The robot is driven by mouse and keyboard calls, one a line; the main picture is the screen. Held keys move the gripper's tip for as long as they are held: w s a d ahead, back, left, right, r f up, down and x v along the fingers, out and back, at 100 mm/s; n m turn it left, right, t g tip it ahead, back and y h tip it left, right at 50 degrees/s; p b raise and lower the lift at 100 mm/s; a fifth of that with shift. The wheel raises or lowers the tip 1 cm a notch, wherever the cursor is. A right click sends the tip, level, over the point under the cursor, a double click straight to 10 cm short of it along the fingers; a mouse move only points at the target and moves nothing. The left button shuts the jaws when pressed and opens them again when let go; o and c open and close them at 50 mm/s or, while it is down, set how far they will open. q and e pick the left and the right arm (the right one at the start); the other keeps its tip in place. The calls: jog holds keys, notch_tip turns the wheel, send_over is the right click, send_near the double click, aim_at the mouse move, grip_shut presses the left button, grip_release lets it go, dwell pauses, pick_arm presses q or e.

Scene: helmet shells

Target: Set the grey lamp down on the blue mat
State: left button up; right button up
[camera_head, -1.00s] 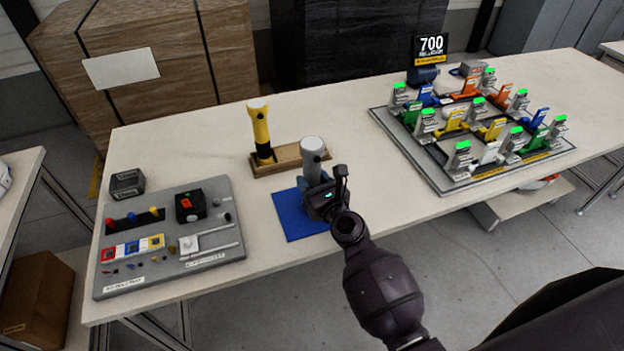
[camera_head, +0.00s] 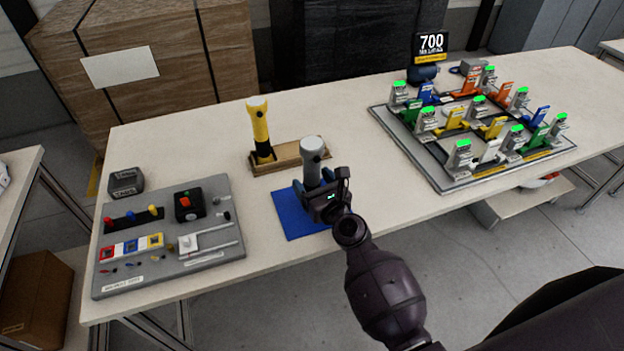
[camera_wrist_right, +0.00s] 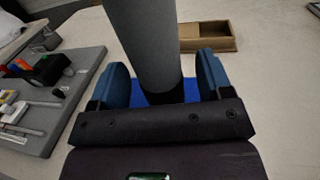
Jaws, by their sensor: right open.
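The grey lamp (camera_head: 312,160) stands upright over the blue mat (camera_head: 287,217), with its pale head at the top. My right gripper (camera_head: 319,195) is open around the lower part of the lamp. In the right wrist view the lamp (camera_wrist_right: 148,45) rises between the two blue fingers (camera_wrist_right: 158,85), with a gap on each side. The blue mat (camera_wrist_right: 190,90) shows behind the lamp's dark lower end. The lamp's base is mostly hidden by my gripper, so its contact with the mat is not clearly seen. My left gripper is not in view.
A wooden holder (camera_head: 290,158) behind the mat has a yellow lamp (camera_head: 259,128) upright in its left part; its right part is empty. A grey switch panel (camera_head: 215,250) lies left. A board of coloured clamps (camera_head: 420,160) lies right. The table between is clear.

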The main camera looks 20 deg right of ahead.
jog(key=s, duration=0.3)
jog(key=s+d, duration=0.1)
jog(key=s, duration=0.2)
jog(key=s+d, duration=0.1)
jog(key=s, duration=0.3)
jog(key=s+d+f+n+g+h, duration=0.1)
jog(key=s+f+n, duration=0.3)
jog(key=n, duration=0.7)
jog(key=s+d+f+n+g+h, duration=0.1)
jog(key=s+d+f+n+g, duration=0.2)
jog(key=s+n, duration=0.4)
jog(key=s+d+f+n+g+h, duration=0.1)
jog(key=s+d+f+n, duration=0.3)
jog(key=n, duration=1.2)
jog(key=shift+s+d+f+n+g+h, duration=0.35)
jog(key=shift+s+f+g, duration=0.25)
jog(key=shift+s+f, duration=0.25)
